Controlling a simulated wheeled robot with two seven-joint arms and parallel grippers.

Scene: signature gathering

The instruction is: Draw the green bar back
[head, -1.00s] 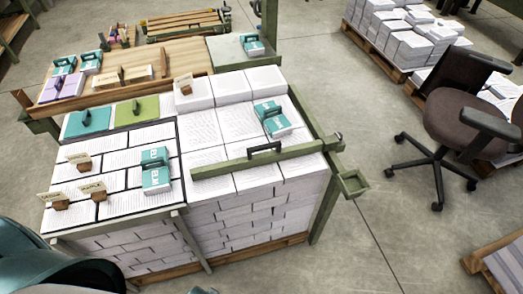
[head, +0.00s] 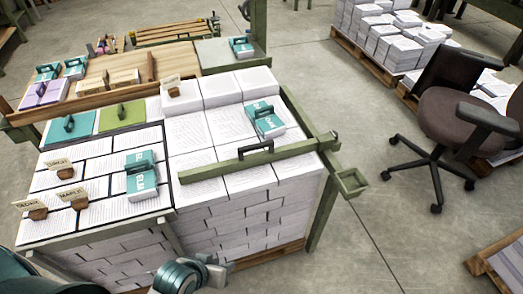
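The green bar (head: 290,151) lies across the front part of the white paper stacks, over their top faces. A black handle (head: 255,148) stands up near its middle. The bar's right end meets a green side rail (head: 317,128) with a small open green tray (head: 350,183) beside it. My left gripper (head: 222,269) is at the bottom, in front of and below the stacks, well short of the bar and not touching it. Its fingers are small and partly hidden, so I cannot tell whether they are apart. My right gripper is not in view.
A teal-and-white box (head: 264,121) sits on the stacks behind the bar; another (head: 141,176) is left of the bar on the sheet grid. Small card holders (head: 72,195) stand at left. An office chair (head: 455,125) stands right, with clear floor between.

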